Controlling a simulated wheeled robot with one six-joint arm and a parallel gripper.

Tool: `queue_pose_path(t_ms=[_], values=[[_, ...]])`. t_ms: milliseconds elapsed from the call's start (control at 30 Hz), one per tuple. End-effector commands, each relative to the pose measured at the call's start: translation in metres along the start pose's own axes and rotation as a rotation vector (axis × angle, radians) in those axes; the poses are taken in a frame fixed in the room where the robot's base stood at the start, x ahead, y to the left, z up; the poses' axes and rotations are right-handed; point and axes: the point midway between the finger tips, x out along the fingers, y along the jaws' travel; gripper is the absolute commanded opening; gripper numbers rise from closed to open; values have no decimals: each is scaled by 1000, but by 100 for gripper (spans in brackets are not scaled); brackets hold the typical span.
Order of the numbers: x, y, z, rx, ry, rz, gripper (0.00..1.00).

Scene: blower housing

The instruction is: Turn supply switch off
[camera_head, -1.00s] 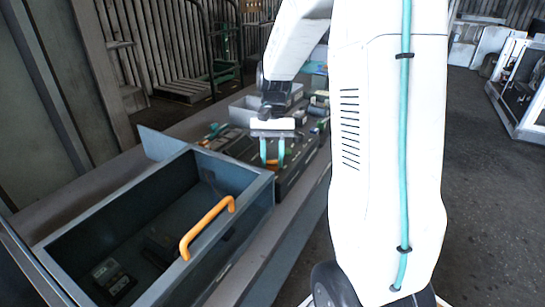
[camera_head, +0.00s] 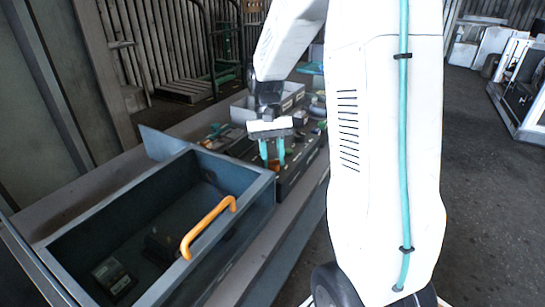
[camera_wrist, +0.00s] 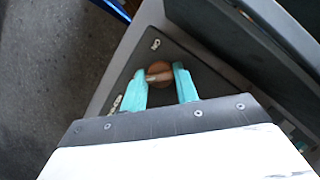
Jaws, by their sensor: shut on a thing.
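The supply switch, a round brownish-orange knob (camera_wrist: 186,69) with a bar across it, sits on a dark panel in the wrist view. My gripper (camera_wrist: 159,75) has two teal fingers, one on each side of the bar, and is shut on it. In the head view my gripper (camera_head: 273,164) points down at a dark unit on the bench. The switch is mostly hidden there behind the fingers.
An open grey drawer (camera_head: 262,188) with an orange handle (camera_head: 208,226) stands in front and to the left, with dark boxes inside. A grey bin (camera_head: 240,112) and small parts lie behind my gripper. Open floor (camera_head: 490,220) lies to the right.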

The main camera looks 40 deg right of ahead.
Motion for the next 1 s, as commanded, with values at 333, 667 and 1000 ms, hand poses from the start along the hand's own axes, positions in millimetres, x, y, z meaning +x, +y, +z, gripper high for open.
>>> queue_pose_path(t_ms=[333,667,1000], values=[[0,0,0,0,0,0,51],[-23,0,-1,1,3,0,51],[-73,0,0,1,1,0,51]])
